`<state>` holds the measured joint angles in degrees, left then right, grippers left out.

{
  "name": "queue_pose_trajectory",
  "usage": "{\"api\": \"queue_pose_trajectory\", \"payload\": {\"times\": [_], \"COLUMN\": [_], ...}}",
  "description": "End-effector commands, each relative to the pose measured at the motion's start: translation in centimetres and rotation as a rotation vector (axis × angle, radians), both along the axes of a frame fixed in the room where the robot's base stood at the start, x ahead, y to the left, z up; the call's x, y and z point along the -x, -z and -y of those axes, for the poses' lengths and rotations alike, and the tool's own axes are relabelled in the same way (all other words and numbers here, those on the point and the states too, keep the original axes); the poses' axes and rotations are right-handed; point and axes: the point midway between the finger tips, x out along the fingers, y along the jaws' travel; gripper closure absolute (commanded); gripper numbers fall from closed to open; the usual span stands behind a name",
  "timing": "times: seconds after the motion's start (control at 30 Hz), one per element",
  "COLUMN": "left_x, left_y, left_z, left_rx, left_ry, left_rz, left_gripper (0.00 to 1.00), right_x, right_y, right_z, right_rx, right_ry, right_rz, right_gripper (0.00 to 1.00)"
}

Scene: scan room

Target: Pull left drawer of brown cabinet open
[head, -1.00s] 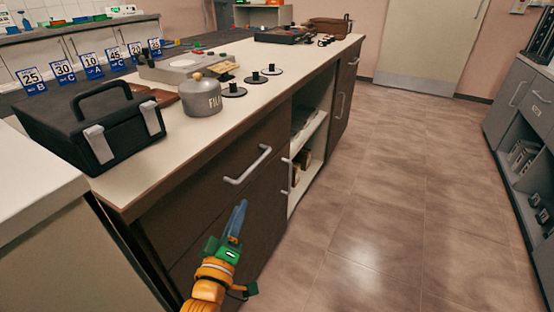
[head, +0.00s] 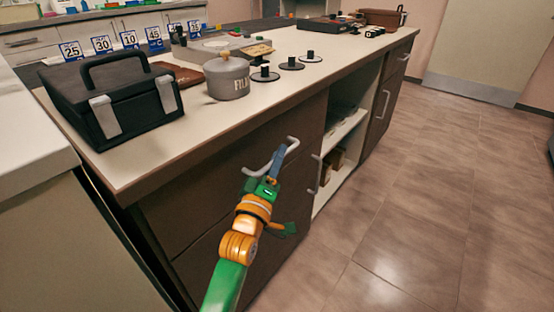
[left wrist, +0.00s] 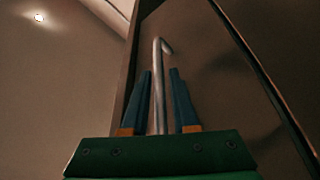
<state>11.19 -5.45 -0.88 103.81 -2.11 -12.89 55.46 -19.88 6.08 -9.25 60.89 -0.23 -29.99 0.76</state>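The brown cabinet (head: 160,212) stands under a pale worktop. Its left drawer (head: 225,148) appears shut, with a light metal bar handle (head: 291,148) on its front. My left gripper (head: 278,155) is at this handle in the head view. In the left wrist view the two blue fingers (left wrist: 160,98) are apart, with the handle bar (left wrist: 157,85) running up between them. A gap shows between the bar and each finger, so the gripper is open around the handle. My right gripper is in neither view.
A black case (head: 115,100), a grey film canister (head: 228,78) and several dark reels stand on the worktop (head: 200,108). A second handle (head: 315,175) and open shelves (head: 345,135) are to the right. The floor (head: 400,220) at right is clear.

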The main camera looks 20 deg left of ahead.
Motion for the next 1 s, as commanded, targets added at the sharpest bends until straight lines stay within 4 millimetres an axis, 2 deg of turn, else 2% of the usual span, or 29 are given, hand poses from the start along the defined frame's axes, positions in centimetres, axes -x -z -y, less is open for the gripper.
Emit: {"api": "queue_pose_trajectory", "payload": {"times": [0.1, 0.13, 0.2, 0.23, 1.0], "left_x": [0.01, 0.02, 0.03, 0.03, 0.03], "left_y": [0.01, 0.01, 0.01, 0.01, 0.08], "left_z": [-0.01, -0.01, -0.01, -0.01, 0.0], "left_rx": [0.0, 0.0, 0.0, 0.0, 0.0], "left_ry": [0.0, 0.0, 0.0, 0.0, 0.0], "left_rz": [0.0, 0.0, 0.0, 0.0, -0.001], "left_gripper": [0.73, 0.76, 0.94, 1.0, 1.0], "right_x": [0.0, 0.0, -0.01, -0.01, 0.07], "right_y": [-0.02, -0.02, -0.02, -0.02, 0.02], "right_z": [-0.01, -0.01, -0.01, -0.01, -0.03], "right_rx": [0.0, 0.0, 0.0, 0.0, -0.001], "right_ry": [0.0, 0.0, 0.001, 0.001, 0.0], "right_rz": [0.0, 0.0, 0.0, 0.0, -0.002], "right_gripper": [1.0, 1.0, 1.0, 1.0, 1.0]}}
